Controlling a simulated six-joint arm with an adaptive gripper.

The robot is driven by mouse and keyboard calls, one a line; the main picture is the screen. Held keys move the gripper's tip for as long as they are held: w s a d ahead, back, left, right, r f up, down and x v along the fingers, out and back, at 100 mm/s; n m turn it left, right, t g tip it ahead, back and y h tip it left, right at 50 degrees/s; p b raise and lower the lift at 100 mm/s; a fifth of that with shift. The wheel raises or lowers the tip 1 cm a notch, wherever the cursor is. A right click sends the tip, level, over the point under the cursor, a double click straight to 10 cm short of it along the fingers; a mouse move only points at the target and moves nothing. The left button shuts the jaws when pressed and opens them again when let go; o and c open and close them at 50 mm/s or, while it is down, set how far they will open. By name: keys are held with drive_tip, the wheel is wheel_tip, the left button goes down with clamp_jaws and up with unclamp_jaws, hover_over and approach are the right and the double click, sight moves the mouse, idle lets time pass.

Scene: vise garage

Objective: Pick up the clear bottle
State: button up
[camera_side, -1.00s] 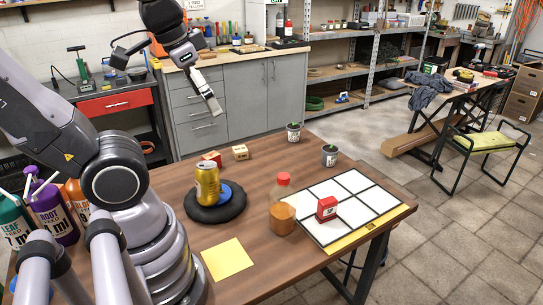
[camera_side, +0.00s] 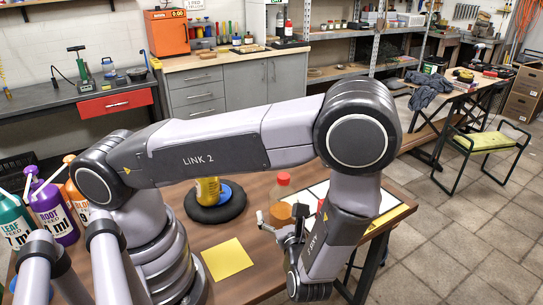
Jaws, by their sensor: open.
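The clear bottle (camera_side: 281,208) with a red cap and orange-brown contents stands upright on the wooden table, near the white grid board. My gripper (camera_side: 281,217) is low at the bottle, with a fingertip showing on either side of its lower body. The jaws are open. My wrist comes in from the front right and hides the bottle's base. I cannot tell whether the fingers touch the bottle.
A gold can (camera_side: 208,190) stands on a black round pad (camera_side: 216,213), partly behind my arm. A yellow sheet (camera_side: 227,259) lies at the table's front. The white grid board (camera_side: 389,203) is mostly hidden by my arm. Large bottles (camera_side: 54,212) stand at the left.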

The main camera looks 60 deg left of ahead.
sight(282, 209)
drive_tip(key=f+m+t, duration=0.1)
drive_tip(key=f, duration=0.1)
drive_tip(key=f+m+t, duration=0.2)
drive_tip(key=f+m+t+h, duration=0.1)
drive_tip(key=f+m+t, duration=0.1)
drive_tip(key=shift+s+d, duration=0.15)
drive_tip(key=shift+d, duration=0.2)
drive_tip(key=x, duration=0.8)
drive_tip(key=shift+r+x, duration=0.1)
drive_tip(key=shift+x, duration=1.25)
drive_tip(key=shift+r+x, duration=0.15)
drive_tip(key=shift+x, duration=1.15)
drive_tip(key=shift+c, duration=0.3)
drive_tip(key=c, duration=0.9)
